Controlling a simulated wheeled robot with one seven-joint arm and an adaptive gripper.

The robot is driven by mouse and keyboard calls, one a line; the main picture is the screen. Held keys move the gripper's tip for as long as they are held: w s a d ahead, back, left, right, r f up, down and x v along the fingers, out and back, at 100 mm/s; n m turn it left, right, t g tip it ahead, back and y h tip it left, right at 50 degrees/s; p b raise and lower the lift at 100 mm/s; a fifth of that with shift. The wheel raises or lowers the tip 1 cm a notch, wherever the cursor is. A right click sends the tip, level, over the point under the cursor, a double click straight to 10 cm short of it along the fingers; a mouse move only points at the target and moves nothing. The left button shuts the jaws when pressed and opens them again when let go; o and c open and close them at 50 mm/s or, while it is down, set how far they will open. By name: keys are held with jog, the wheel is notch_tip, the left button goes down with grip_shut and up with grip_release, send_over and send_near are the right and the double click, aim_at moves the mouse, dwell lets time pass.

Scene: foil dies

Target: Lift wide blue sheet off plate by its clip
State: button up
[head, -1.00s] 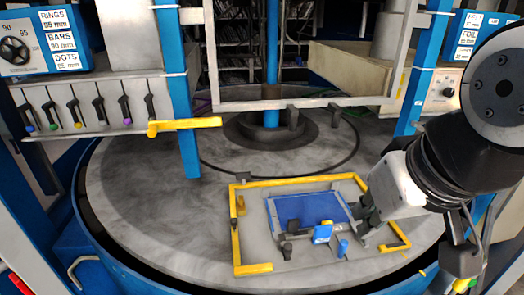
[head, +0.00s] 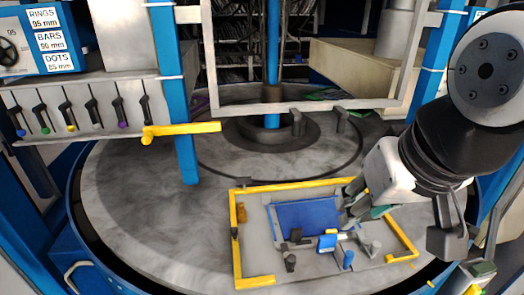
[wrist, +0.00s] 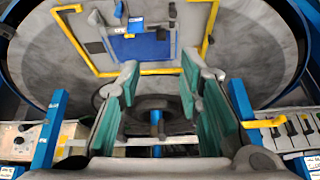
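The wide blue sheet (head: 305,217) lies on the light grey plate (head: 262,262) in the head view, inside a yellow frame. The sheet also shows at the top of the wrist view (wrist: 137,49). A small blue block with a pale end, seemingly the clip (head: 328,243), sits at the sheet's near edge; it also shows in the wrist view (wrist: 135,25). My gripper (head: 353,206) is at the sheet's right side, apparently above it. In the wrist view its teal-padded fingers (wrist: 161,66) are wide apart with nothing between them.
Dark pegs (head: 290,262) and a blue post (head: 347,260) stand near the clip. The yellow frame (head: 236,250) surrounds the plate on the round grey table (head: 140,215). A yellow bar (head: 185,129) juts in at the left. The table's left side is clear.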

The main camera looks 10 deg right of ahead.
jog(key=w+f+m+g+b, duration=0.35)
jog(key=w+f+m, duration=0.45)
jog(key=w, duration=0.5)
jog(key=m+g+b, duration=0.2)
jog(key=m+b, duration=0.3)
jog(key=m, duration=0.4)
send_over(300, 228)
notch_tip(300, 228, down, 12)
notch_tip(300, 228, down, 14)
jog(key=shift+p, duration=0.6)
jog(key=shift+c, duration=0.2)
grip_shut()
